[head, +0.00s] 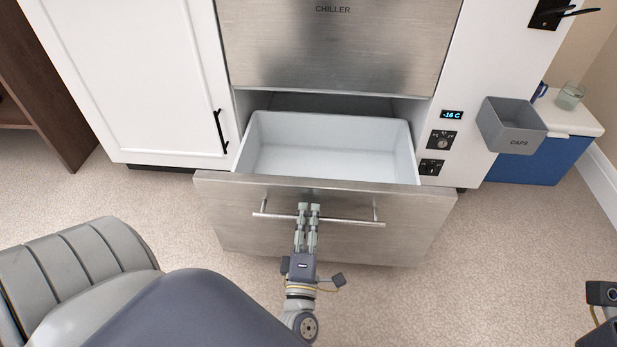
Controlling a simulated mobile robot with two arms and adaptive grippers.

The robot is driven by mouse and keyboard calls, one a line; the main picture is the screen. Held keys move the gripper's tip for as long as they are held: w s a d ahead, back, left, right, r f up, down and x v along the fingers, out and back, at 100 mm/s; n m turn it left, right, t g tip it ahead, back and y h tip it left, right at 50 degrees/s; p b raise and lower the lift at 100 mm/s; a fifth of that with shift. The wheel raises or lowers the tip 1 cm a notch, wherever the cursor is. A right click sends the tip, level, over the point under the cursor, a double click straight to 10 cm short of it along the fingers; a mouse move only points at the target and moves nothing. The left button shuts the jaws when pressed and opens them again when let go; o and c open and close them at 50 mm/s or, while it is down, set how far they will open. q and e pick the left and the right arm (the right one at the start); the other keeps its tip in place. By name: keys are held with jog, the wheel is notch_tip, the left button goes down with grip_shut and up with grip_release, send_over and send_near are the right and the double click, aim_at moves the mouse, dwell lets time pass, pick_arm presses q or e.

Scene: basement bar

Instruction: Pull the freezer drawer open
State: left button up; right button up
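The freezer drawer (225,210) is pulled out below the steel chiller front (350,45). Its white inner bin (330,163) shows and looks empty. A horizontal bar handle (350,221) runs across the drawer front. My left gripper (308,210) is at the handle, left of its middle, with its two fingers close together over the bar. It appears shut on the handle. My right gripper is not clearly seen; only a dark part of my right arm (603,293) shows at the lower right edge.
A grey caps bin (512,128) sticks out from the cabinet's right side. A blue cooler (540,160) with a glass (570,95) on top stands at the right. A white cabinet door (140,80) is left of the drawer. The carpet (480,270) to the right is clear.

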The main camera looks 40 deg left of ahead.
dwell(0.3)
pick_arm(q)
jog(key=v, duration=1.2)
